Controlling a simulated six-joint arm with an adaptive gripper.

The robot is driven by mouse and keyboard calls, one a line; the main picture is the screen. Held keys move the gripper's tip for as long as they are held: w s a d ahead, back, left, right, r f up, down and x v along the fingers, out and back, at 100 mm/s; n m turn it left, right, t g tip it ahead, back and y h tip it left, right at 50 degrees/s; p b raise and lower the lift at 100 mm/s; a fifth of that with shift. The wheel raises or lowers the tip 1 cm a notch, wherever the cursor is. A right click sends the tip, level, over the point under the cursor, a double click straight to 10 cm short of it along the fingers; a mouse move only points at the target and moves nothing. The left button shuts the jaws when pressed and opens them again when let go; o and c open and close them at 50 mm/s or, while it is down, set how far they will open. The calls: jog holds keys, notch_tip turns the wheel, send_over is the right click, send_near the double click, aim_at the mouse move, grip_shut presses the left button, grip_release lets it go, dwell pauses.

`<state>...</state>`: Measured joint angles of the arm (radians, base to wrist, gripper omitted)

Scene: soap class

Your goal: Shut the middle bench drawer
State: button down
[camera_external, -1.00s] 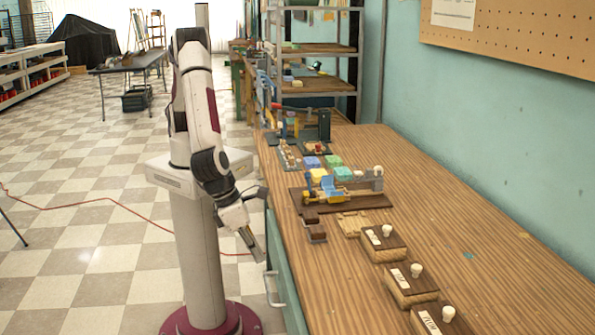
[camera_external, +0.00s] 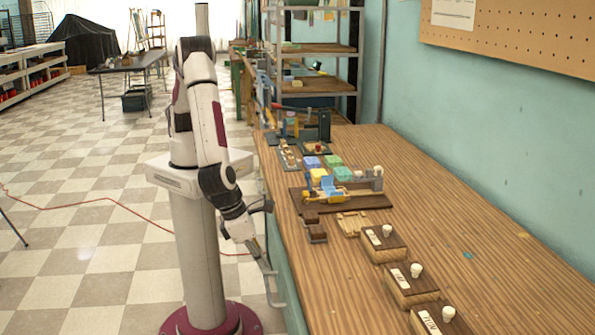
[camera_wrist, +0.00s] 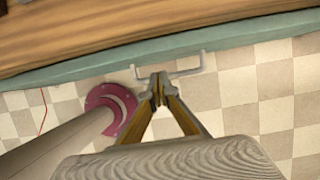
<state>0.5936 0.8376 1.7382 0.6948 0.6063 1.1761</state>
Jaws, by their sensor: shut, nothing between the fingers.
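The teal bench front shows beneath the wooden top in the wrist view. A pale bracket-shaped handle (camera_wrist: 203,62) sticks out from it. In the external view the same handle (camera_external: 275,304) is at the lower left side of the bench, partly behind my gripper. My gripper (camera_wrist: 158,92) is shut and empty, its tips just beside the handle, at its left half in the wrist view. In the external view my gripper (camera_external: 267,272) hangs down beside the bench front. I cannot tell whether it touches the handle, nor how far the drawer stands out.
The bench top (camera_external: 480,240) carries several labelled wooden boxes (camera_external: 384,243), a blue and yellow device (camera_external: 340,188) and coloured blocks near its left edge. My pedestal stands close to the bench. The checkered floor (camera_external: 100,255) to the left is mostly free, with a red cable across it.

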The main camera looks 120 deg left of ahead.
jog(key=x, duration=0.6)
jog(key=shift+f, duration=0.15)
dwell(0.3)
jog(key=shift+w+a, duration=1.8)
jog(key=shift+a, duration=0.05)
jog(key=shift+r, duration=0.2)
jog(key=shift+v, duration=0.85)
jog(key=shift+s+d+v, duration=0.1)
jog(key=shift+d+v, duration=0.05)
jog(key=shift+v, duration=1.9)
jog(key=shift+s+d+v, duration=0.1)
jog(key=shift+v, duration=2)
jog(key=shift+f, duration=0.15)
